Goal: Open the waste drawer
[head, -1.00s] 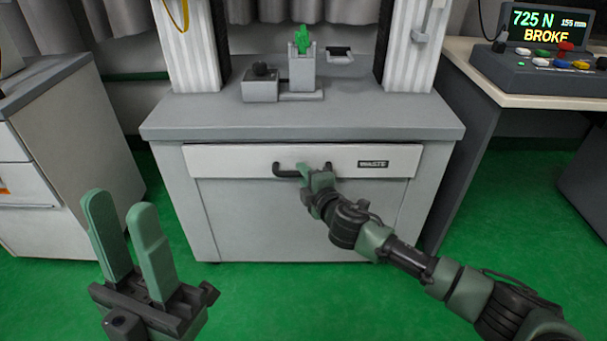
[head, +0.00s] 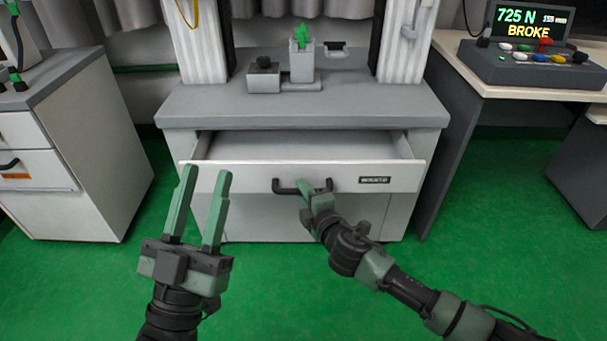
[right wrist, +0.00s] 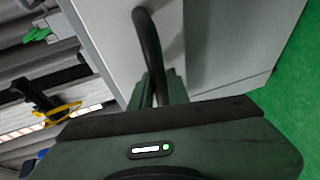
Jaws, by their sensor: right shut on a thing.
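The waste drawer (head: 230,178) is under the grey bench top, with a white front and a black label reading WASTE. It stands partly pulled out, and its pale inside shows empty where visible. My right gripper (head: 312,192) is shut on the black bar handle (head: 284,186), near the handle's right end. In the right wrist view the handle (right wrist: 148,45) runs down between the fingers (right wrist: 160,88). My left gripper (head: 203,190) is open and empty, with its fingers pointing up in front of the drawer's left part.
The drop tower bench (head: 300,103) carries a grey fixture with a green piece (head: 300,38) between two white columns. A white cabinet (head: 90,165) stands at left. A desk (head: 500,80) with a control box (head: 530,62) stands at right. The green floor in front is clear.

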